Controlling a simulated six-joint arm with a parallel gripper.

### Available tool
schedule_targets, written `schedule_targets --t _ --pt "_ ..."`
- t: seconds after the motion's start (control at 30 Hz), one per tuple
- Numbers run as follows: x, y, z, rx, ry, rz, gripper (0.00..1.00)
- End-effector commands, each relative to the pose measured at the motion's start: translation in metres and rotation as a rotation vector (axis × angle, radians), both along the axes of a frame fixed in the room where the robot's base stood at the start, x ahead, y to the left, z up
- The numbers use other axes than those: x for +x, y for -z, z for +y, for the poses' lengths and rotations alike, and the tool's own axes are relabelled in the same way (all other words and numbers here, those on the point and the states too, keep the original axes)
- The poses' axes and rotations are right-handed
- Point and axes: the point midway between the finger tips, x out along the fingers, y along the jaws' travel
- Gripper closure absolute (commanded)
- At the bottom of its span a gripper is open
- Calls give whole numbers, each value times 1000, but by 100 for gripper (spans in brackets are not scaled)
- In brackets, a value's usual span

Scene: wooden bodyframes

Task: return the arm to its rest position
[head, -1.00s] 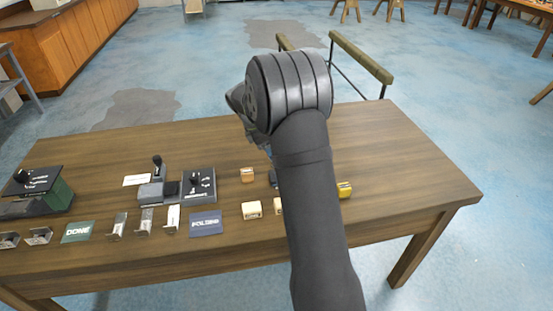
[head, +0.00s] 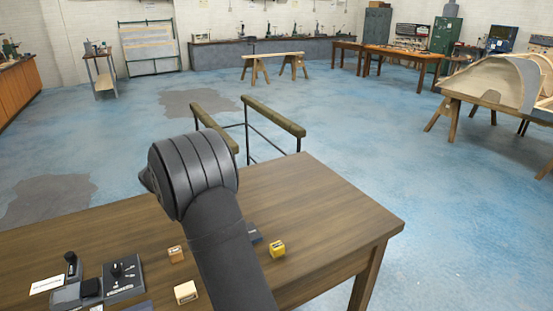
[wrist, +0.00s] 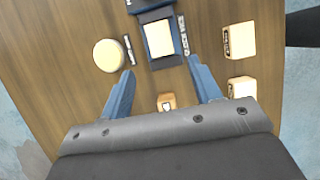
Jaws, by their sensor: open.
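My arm (head: 222,235) reaches over the wooden table (head: 330,205) in the head view, its dark rounded joint held above the tabletop. My gripper (wrist: 160,66) shows in the wrist view with its two blue fingers spread apart and nothing between their tips that I can see gripped. In the head view the gripper's fingers are hidden behind the arm. Below the fingers in the wrist view lie a blue box (wrist: 151,48) with a cream pad, a round cream piece (wrist: 108,55) and a small orange block (wrist: 167,102).
Cream blocks (wrist: 239,40) lie to the right in the wrist view. In the head view, a yellow block (head: 277,249) sits right of my arm, an orange block (head: 176,254) and a control box (head: 124,278) left. Padded rails (head: 273,116) stand behind the table. The table's right end is clear.

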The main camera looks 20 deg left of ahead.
Motion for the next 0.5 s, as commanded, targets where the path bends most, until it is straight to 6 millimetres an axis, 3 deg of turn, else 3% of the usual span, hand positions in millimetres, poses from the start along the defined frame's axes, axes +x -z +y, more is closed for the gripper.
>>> schedule_targets --t 0.5 --pt "27 94 -28 -3 2 3 42"
